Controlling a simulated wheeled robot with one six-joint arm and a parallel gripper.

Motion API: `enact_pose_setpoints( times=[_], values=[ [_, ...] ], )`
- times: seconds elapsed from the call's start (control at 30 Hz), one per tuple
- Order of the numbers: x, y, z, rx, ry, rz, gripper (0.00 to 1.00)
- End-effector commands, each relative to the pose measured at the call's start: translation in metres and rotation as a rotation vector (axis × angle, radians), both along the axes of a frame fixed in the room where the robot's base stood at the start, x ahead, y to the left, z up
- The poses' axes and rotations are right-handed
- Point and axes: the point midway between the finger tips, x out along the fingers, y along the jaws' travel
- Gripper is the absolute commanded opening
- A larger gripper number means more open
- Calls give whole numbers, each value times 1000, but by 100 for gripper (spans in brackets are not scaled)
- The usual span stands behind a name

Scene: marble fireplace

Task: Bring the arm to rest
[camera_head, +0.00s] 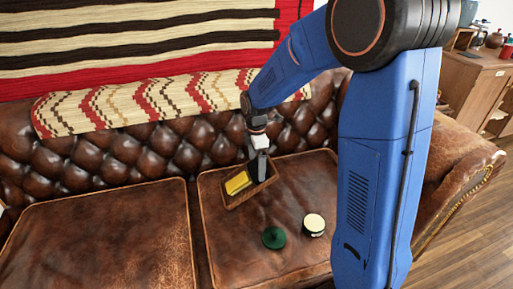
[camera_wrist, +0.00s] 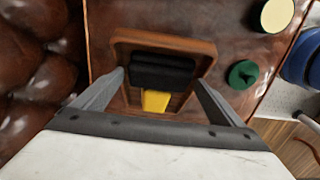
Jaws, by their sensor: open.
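My blue arm reaches over a brown leather sofa (camera_head: 105,240). My gripper (camera_head: 258,165) points down above a small wooden tray (camera_head: 232,204) on the right seat cushion. In the wrist view the two fingers (camera_wrist: 160,85) are spread apart on either side of the tray (camera_wrist: 205,46). A black and yellow item lies in the tray; its yellow part (camera_wrist: 156,101) and its black part (camera_wrist: 162,70) show between the fingers. Nothing is seen gripped. Whether the fingers touch the tray I cannot tell.
A green round object (camera_head: 273,237) and a cream-topped black round object (camera_head: 314,224) are on the cushion in front of the tray. The tufted backrest (camera_head: 100,160) with a patterned blanket (camera_head: 130,102) rises behind. The left cushion is clear. A wooden cabinet (camera_head: 478,88) stands at right.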

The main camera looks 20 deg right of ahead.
Motion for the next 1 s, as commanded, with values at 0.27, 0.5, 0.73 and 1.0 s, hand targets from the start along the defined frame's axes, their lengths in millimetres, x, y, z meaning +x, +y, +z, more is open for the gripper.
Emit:
enact_pose_setpoints(
  times=[0.27, 0.5, 0.73, 1.0],
  values=[
    [1, 0, 52, 0, -3, 0, 100],
    [0, 0, 75, 0, -1, 0, 100],
    [-18, -7, 93, 4, -25, -85, 100],
    [-71, -25, 128, 28, -94, -355, 100]
  ],
)
